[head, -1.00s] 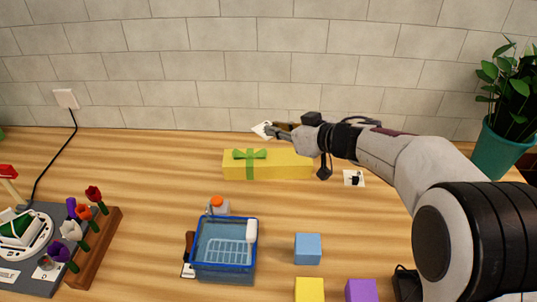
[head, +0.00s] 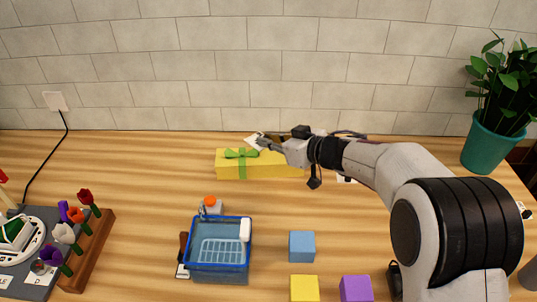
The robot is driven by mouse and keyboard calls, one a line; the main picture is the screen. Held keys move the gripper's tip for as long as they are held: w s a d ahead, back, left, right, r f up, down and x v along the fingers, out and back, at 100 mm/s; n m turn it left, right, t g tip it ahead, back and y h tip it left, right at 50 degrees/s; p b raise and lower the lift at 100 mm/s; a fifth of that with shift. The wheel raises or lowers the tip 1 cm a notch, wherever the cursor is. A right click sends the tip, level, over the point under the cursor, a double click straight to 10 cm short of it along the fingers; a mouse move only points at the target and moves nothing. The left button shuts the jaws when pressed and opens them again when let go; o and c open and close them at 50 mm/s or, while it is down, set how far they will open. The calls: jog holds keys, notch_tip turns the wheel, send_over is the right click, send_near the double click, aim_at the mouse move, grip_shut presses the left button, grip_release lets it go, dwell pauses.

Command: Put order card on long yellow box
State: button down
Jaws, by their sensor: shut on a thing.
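The long yellow box (head: 285,170) lies at the back of the wooden table, with a green ribbon and bow around its left part. My gripper (head: 264,142) is shut on a white order card (head: 253,141). The card is tilted and sits at the upper edge of the box, near the bow. From this view I cannot tell whether it touches the box or hovers above it. My gripper and arm hide part of the card and the right end of the box.
A blue basket (head: 219,265), blue cube (head: 302,246), yellow cube (head: 304,286) and purple cube (head: 355,289) stand in front. A flower rack (head: 88,255) is at left, a potted plant (head: 487,145) at right. Open table lies between box and basket.

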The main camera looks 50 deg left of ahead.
aim_at(269, 162)
jog(key=shift+f, duration=0.7)
jog(key=shift+f, duration=1.9)
jog(key=shift+f, duration=0.1)
jog(key=c, duration=2.1)
grip_release()
jog(key=shift+d+r, duration=0.3)
jog(key=shift+d, duration=0.05)
jog(key=shift+v, duration=5.6)
